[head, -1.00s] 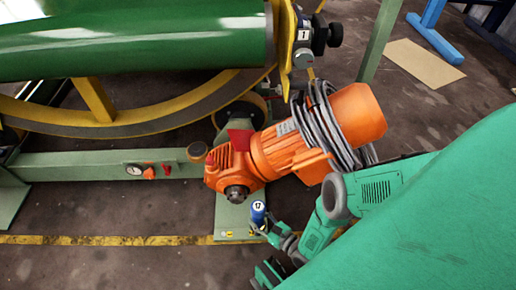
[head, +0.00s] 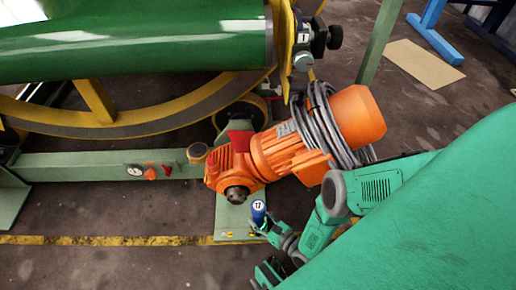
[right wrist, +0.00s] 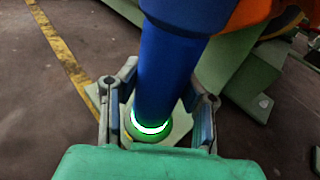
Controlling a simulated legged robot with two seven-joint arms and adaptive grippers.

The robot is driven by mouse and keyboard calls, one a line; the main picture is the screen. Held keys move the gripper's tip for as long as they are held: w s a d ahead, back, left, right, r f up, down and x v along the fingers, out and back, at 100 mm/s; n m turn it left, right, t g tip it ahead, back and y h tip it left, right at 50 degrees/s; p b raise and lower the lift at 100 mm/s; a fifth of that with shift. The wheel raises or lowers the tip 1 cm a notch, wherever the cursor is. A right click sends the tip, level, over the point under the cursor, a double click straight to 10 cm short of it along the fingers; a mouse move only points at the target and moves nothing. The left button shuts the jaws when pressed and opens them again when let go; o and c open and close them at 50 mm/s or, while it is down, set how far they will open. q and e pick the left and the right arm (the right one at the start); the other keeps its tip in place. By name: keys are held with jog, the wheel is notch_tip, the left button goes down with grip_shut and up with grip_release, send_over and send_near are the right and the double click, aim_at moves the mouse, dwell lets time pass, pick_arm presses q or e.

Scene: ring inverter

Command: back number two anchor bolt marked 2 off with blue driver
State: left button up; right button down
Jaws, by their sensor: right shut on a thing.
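The blue driver (head: 258,209) stands roughly upright over the green foot plate (head: 226,234) below the orange gear motor, with a "17" label on its top. It also fills the middle of the right wrist view (right wrist: 168,70), with a lit white-green ring (right wrist: 150,127) at its lower end. My right gripper (head: 264,229) is shut on the driver, its fingers on either side of it in the right wrist view (right wrist: 158,115). The anchor bolt marked 2 cannot be made out; the driver and fingers cover that spot. My left gripper is not in view.
The orange gear motor (head: 290,150) with coiled grey cable (head: 335,130) stands just above the driver. A green beam (head: 100,176) with a gauge runs left. A yellow floor line (head: 110,240) crosses open floor. The green drum (head: 130,45) lies behind.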

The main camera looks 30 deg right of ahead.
aim_at(263, 217)
jog(key=shift+r+p, duration=1.45)
jog(key=shift+r, duration=0.65)
